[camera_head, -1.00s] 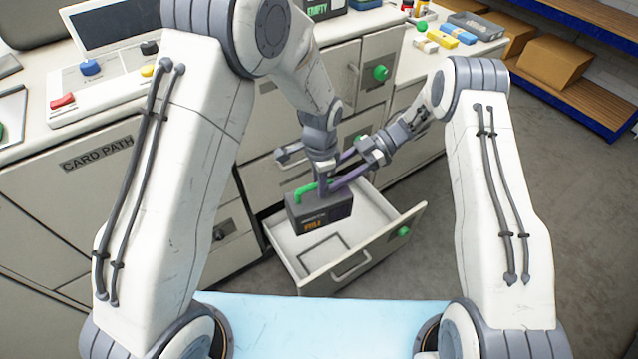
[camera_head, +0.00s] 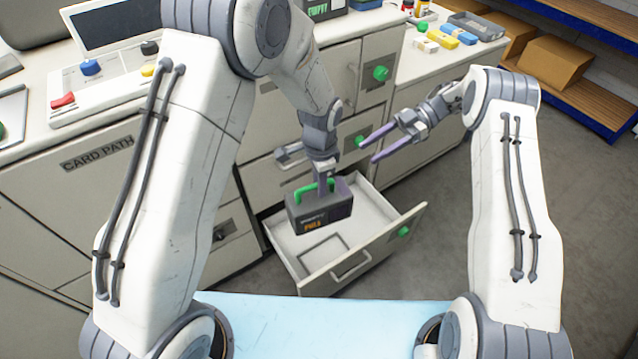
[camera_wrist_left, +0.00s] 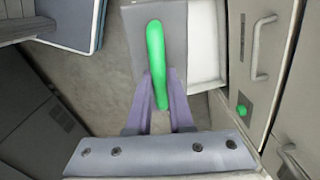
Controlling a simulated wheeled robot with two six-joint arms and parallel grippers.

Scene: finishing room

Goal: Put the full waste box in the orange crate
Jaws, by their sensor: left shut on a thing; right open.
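The full waste box (camera_head: 318,213) is dark grey with a green handle and an orange "FULL" label. My left gripper (camera_head: 318,186) is shut on its green handle and holds the box over the open drawer (camera_head: 375,262). In the left wrist view the green handle (camera_wrist_left: 155,60) runs between the two fingers of my left gripper (camera_wrist_left: 158,95), with the box top (camera_wrist_left: 184,40) beyond. My right gripper (camera_head: 366,150) is open and empty, to the right of the box and apart from it. I cannot see an orange crate in these frames.
The open drawer has a green knob and a rectangular outline on its floor. A box marked "EMPTY" (camera_head: 318,10) stands on the counter at the back. Cardboard boxes (camera_head: 553,62) sit on shelving at the right. Grey floor (camera_head: 520,190) is clear on the right.

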